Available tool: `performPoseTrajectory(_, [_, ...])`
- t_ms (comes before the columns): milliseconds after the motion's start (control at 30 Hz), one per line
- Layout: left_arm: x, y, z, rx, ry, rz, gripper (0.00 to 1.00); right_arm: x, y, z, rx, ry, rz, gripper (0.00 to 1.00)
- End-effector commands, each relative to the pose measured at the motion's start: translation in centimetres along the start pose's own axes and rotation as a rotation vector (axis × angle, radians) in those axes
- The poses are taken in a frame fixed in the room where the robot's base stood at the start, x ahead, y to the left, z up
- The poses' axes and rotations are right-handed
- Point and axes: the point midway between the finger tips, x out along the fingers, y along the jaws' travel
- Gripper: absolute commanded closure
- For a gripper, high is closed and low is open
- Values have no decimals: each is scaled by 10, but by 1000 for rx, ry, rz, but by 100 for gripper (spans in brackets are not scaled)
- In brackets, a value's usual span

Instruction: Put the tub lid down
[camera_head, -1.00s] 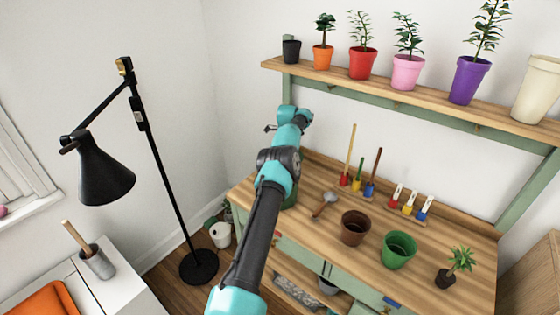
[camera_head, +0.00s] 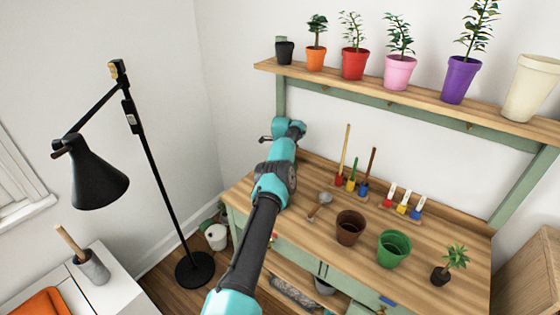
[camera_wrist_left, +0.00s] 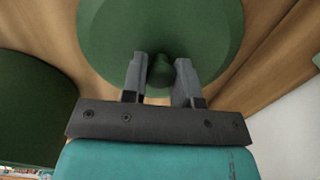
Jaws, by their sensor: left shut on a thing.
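In the left wrist view a round dark green lid (camera_wrist_left: 205,25) lies under my left gripper (camera_wrist_left: 160,72). Its two fingers stand on either side of the lid's small knob (camera_wrist_left: 161,68) and are shut on it. A larger dark green round thing, probably the tub (camera_wrist_left: 35,105), shows at the left of that view, apart from the lid. Wooden surface shows around the lid; I cannot tell whether the lid touches it. In the head view my left arm reaches over the bench's left end and hides the lid and the tub. My right gripper is not in view.
The wooden bench (camera_head: 330,262) holds a trowel (camera_head: 320,205), a brown pot (camera_head: 350,228), a green pot (camera_head: 393,248), a small plant (camera_head: 450,262) and upright tools. A shelf (camera_head: 400,98) of potted plants runs above. A black lamp (camera_head: 98,180) stands left.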

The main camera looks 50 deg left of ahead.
Motion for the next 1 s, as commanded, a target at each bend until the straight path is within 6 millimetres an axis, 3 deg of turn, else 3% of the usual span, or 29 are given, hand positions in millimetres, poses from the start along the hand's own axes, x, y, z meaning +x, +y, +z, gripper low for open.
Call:
performPoseTrajectory(233, [3,0,0,0,0,1,96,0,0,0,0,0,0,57])
performPoseTrajectory(267, [3,0,0,0,0,1,71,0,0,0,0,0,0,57])
performPoseTrajectory(500, [3,0,0,0,0,0,48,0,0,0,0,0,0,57])
performPoseTrajectory(833, [1,0,0,0,0,0,47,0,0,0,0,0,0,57])
performPoseTrajectory(1000, [-12,1,2,-2,-1,-1,47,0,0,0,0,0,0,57])
